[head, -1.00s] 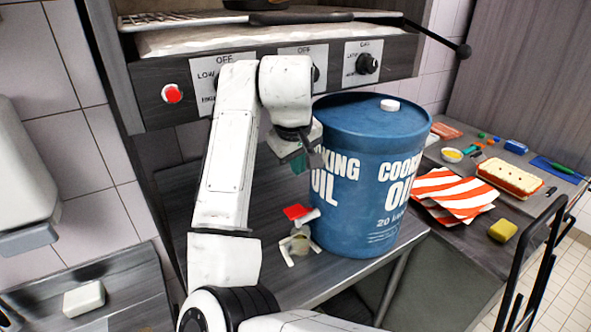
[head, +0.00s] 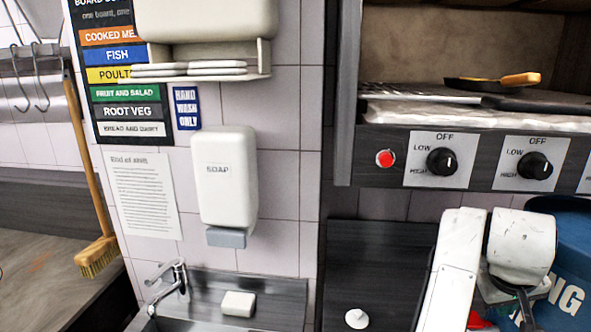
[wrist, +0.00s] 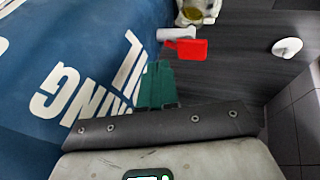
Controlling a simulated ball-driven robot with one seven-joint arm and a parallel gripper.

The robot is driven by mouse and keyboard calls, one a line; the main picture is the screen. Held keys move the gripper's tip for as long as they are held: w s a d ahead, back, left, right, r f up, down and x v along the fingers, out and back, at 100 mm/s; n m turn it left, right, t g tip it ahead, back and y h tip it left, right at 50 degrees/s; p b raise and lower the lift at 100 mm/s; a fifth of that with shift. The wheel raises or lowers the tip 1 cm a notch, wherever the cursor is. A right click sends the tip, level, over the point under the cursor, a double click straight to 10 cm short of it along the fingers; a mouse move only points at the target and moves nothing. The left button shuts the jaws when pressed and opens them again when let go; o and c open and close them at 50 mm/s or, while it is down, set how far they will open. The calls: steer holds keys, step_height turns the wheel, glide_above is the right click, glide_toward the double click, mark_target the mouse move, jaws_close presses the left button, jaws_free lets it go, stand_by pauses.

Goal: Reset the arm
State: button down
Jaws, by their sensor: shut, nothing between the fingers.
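My arm reaches in at the lower right of the head view, and my gripper (head: 522,306) hangs in front of the blue cooking oil drum (head: 565,262). In the wrist view my gripper's dark green fingers (wrist: 157,86) are together with nothing held. The drum (wrist: 60,60) fills the left of that view. I cannot tell whether the fingers touch it.
A red piece (wrist: 187,50) with a white handle, a glass jar (wrist: 198,10) and a white round piece (wrist: 287,47) are on the dark counter. A grill (head: 460,160) with knobs, a soap dispenser (head: 225,180) and a sink tap (head: 170,285) stand around.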

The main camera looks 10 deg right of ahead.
steer(key=s+a+f+n+b, duration=0.1)
steer(key=s+a+f, duration=0.1)
steer(key=s+f, duration=0.6)
steer(key=s+a+f+n+b, duration=0.15)
steer(key=s+f, duration=0.25)
steer(key=f, duration=0.8)
steer(key=s+a+f+g+y+b, duration=0.1)
steer(key=s+a+f+y, duration=0.4)
steer(key=s+a+f, duration=0.6)
steer(key=s+a, duration=0.1)
steer(key=s, duration=0.3)
steer(key=shift+a+g+b, duration=0.3)
steer(key=shift+a, duration=0.05)
